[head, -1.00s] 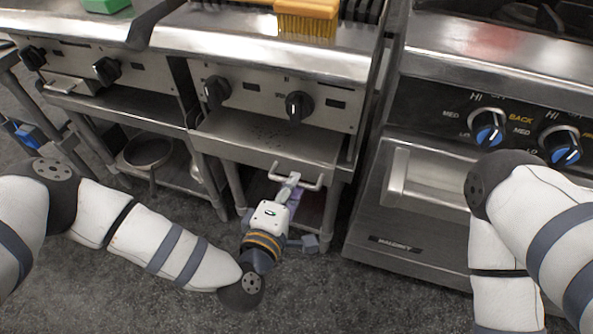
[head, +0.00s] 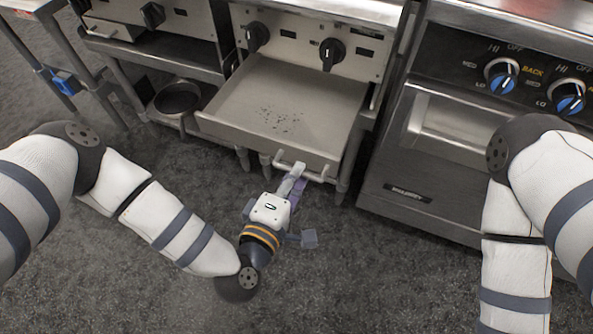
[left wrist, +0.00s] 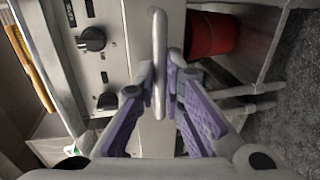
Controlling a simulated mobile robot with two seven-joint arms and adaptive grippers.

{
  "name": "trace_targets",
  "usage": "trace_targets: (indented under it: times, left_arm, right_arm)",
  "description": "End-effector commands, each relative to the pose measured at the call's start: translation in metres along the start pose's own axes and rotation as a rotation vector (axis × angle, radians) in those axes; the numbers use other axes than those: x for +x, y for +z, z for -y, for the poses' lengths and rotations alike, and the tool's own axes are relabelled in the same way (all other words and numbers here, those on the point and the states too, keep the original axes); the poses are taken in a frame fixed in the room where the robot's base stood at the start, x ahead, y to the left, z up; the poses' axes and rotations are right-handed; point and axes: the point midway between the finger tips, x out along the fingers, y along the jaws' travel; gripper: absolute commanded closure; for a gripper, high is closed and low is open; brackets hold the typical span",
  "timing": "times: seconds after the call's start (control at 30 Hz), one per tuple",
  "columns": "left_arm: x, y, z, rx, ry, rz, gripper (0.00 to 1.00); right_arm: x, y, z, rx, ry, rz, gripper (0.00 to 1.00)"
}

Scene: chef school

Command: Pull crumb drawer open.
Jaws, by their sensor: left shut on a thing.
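The crumb drawer (head: 318,112) is a wide, flat metal tray below the griddle's black knobs. It stands well out from the unit, and dark crumbs (head: 280,119) lie on its floor. Its bar handle (head: 316,176) is on the front edge. My left gripper (head: 291,176) is shut on the handle. In the left wrist view the handle (left wrist: 159,60) runs between the purple-padded fingers (left wrist: 166,95). My right arm shows at the right of the head view, but its gripper is out of the picture.
An oven (head: 440,150) with blue knobs stands right of the drawer. Another unit at left has a pan (head: 177,98) on its lower shelf. A red container (left wrist: 210,35) shows in the left wrist view. The grey floor (head: 380,270) in front is clear.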

Motion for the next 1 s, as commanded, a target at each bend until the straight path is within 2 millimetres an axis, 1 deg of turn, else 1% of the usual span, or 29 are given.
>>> trace_targets:
  times: [0.1, 0.13, 0.2, 0.47, 0.57, 0.67, 0.8, 0.9, 1.0]
  left_arm:
    - [0.001, -0.001, -0.001, 0.0, 0.003, -0.002, 1.0]
    - [0.001, -0.001, -0.001, 0.0, 0.003, -0.002, 0.86]
    - [0.001, -0.001, -0.001, 0.0, 0.003, -0.002, 0.71]
    - [0.0, 0.0, 0.0, 0.0, 0.001, -0.001, 0.71]
    - [-0.006, 0.0, 0.0, 0.0, -0.001, 0.002, 0.71]
    - [-0.027, 0.0, 0.001, -0.002, -0.004, 0.002, 0.71]
    - [-0.067, 0.0, 0.001, -0.002, -0.004, 0.0, 0.71]
    - [-0.091, 0.0, 0.0, -0.003, -0.003, 0.0, 0.71]
    - [-0.108, 0.0, 0.001, -0.001, -0.002, 0.0, 0.71]
  right_arm:
    - [0.0, 0.0, 0.0, 0.0, 0.0, 0.0, 0.6]
    - [0.0, 0.0, 0.0, 0.0, 0.0, 0.0, 0.6]
    - [0.0, 0.0, 0.0, 0.0, 0.0, 0.0, 0.6]
    - [0.0, 0.0, 0.0, 0.0, 0.0, 0.0, 0.6]
    - [0.0, 0.0, 0.0, 0.0, 0.0, 0.0, 0.6]
    - [0.0, 0.0, 0.0, 0.0, 0.0, 0.0, 0.6]
    - [0.0, 0.0, 0.0, 0.0, 0.0, 0.0, 0.6]
    - [0.0, 0.0, 0.0, 0.0, 0.0, 0.0, 0.6]
    - [0.0, 0.0, 0.0, 0.0, 0.0, 0.0, 0.6]
